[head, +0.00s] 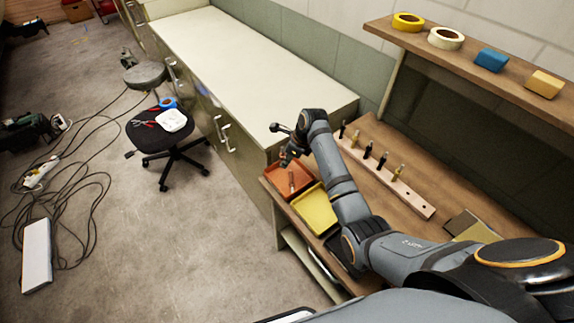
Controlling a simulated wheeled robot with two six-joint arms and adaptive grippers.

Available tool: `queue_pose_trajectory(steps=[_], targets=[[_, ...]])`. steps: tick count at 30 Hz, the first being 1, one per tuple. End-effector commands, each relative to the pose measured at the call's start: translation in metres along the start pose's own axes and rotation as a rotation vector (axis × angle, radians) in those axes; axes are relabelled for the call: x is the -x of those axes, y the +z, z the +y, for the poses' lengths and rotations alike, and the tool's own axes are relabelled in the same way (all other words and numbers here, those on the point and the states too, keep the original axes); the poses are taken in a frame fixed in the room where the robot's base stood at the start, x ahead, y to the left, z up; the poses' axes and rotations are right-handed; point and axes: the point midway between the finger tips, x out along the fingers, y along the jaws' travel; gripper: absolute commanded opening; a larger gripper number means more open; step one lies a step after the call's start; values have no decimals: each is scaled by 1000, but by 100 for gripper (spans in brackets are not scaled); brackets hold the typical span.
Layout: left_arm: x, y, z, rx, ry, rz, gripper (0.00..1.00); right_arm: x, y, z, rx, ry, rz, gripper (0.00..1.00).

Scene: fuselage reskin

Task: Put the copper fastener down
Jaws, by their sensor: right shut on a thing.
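My right gripper (288,157) is over the orange-brown tray (273,172) at the left end of the wooden bench. It is shut on a small copper-coloured fastener (291,180), which shows as a thin upright piece below the fingers. The fastener is over or in the tray; I cannot tell whether its lower end touches the tray floor. The fingers are small and partly hidden by my own wrist. My left gripper is not in view.
A yellow tray (315,210) lies beside the orange-brown one. A wooden rack (418,203) holds several upright pegs behind my forearm. A shelf (465,62) above carries tape rolls (446,38) and blocks (491,60). A pale cabinet top (250,65) is clear. A stool (160,138) stands left.

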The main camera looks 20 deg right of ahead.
Motion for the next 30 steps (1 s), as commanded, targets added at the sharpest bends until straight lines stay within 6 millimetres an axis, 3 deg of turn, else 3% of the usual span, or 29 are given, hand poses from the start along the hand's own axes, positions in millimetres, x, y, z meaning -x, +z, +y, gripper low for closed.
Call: queue_pose_trajectory(steps=[5,9,20,21,26,30], targets=[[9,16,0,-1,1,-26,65,-14,-5,-2,-2,4,4,0],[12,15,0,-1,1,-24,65,-31,-10,-3,0,1,2,0],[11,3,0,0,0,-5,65,-36,-12,-3,0,0,1,0],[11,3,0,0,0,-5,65,-36,-12,-3,0,0,0,17],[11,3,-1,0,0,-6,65,-36,-12,-3,0,0,0,38],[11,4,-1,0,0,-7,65,-36,-12,-3,0,0,1,39]])
